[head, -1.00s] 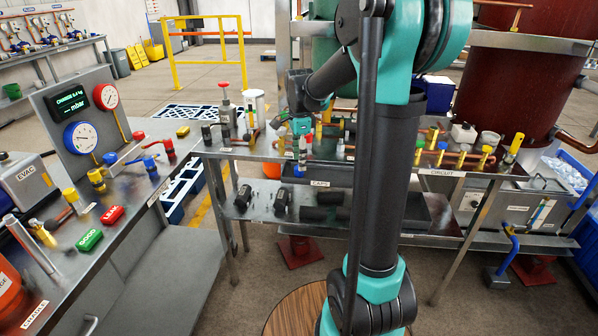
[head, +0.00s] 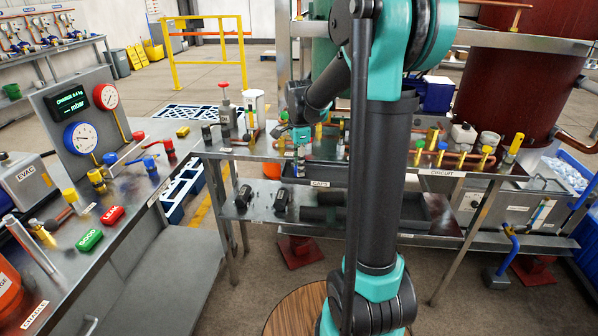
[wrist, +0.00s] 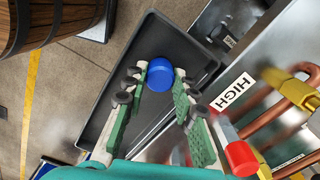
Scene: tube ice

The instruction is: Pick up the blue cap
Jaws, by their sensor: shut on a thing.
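The blue cap (wrist: 159,74) is a short, round, bright blue piece. In the wrist view it sits between the tips of my gripper (wrist: 161,75), whose green-padded fingers are shut on it. Below it lies a dark grey tray (wrist: 108,108). I cannot tell whether the cap touches the tray. In the head view my gripper (head: 300,160) is at the bench beside the CAPS label (head: 320,183), pointing down.
A red-ended silver fitting (wrist: 240,158) stands close to the right finger. Copper pipes (wrist: 290,92) and a yellow handle (wrist: 293,80) are further right, by the HIGH label (wrist: 232,91). A side bench with a red LEAK button (head: 112,215) stands at left.

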